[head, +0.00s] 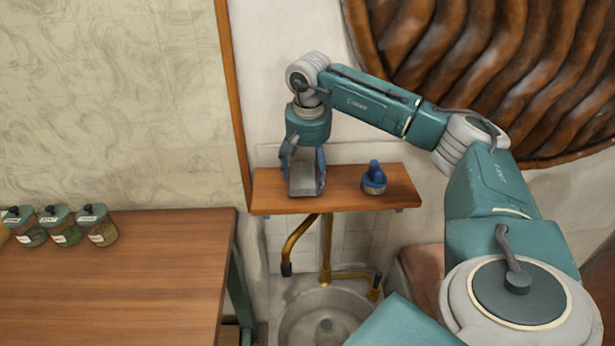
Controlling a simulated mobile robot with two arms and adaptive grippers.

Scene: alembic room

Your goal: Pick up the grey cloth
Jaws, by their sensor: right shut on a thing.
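My right arm reaches in from the right. My right gripper (304,186) points down over a small wooden shelf (340,197). It is shut on the grey cloth (302,179), a small light grey piece seen between the two fingers. The cloth is at the left part of the shelf; I cannot tell whether it touches the shelf top. The gripper's fingers hide its sides. My left gripper is not in view.
A blue object with a round knob (374,179) stands on the shelf right of the gripper. Brass pipes (327,250) and a round basin (324,318) are below. A wooden table (120,280) at left holds several lidded jars (68,232). A large ribbed brown form (500,70) fills the upper right.

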